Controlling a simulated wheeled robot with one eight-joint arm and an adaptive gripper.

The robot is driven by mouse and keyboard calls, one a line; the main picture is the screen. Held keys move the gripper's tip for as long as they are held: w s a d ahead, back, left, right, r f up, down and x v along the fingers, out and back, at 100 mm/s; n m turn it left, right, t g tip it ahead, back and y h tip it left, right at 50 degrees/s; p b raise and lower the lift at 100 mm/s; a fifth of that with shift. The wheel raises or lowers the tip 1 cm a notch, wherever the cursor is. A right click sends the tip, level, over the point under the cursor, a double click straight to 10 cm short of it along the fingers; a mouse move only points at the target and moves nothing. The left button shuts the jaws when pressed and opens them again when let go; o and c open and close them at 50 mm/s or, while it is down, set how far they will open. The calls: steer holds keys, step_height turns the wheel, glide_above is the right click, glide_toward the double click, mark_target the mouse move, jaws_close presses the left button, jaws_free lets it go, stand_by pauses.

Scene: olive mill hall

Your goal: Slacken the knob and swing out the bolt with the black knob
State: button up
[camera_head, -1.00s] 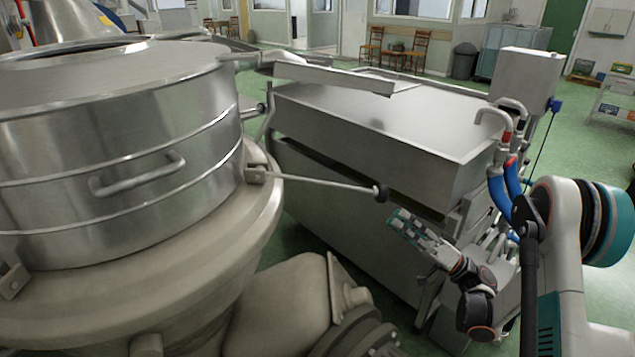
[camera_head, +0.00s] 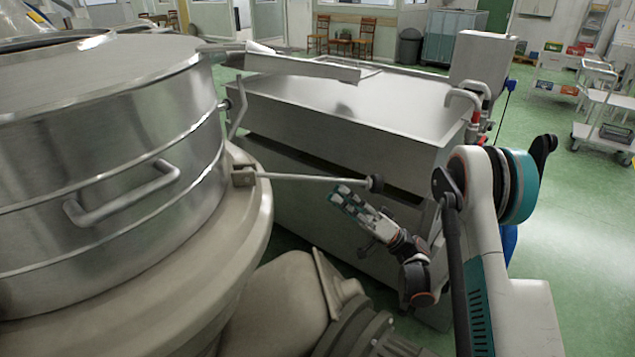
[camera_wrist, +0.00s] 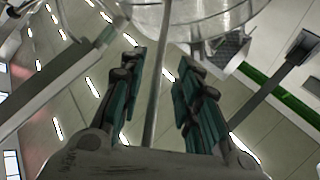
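The bolt (camera_head: 310,178) is a thin pale rod. It juts out sideways from a bracket (camera_head: 243,175) on the rim of the round steel machine (camera_head: 110,170). Its black knob (camera_head: 376,183) is at the outer end, clear of the rim. My gripper (camera_head: 344,196) is just below the rod in the head view, a little inward of the knob. In the wrist view my gripper (camera_wrist: 160,78) is open, its teal fingers well apart. The rod (camera_wrist: 157,85) runs between them in the picture; how deep it sits there I cannot tell. The knob is not visible in the wrist view.
A large steel tank (camera_head: 335,115) stands close behind the bolt and gripper. A beige motor housing (camera_head: 285,300) lies below. A curved handle (camera_head: 125,193) sticks out of the round machine. A white trolley (camera_head: 605,115) stands far right, with free green floor before it.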

mark_target(319, 180)
steer(key=b+x, duration=0.1)
steer(key=x, duration=0.6)
steer(key=shift+a+r, duration=0.2)
steer(key=shift+a, duration=0.05)
jaws_close()
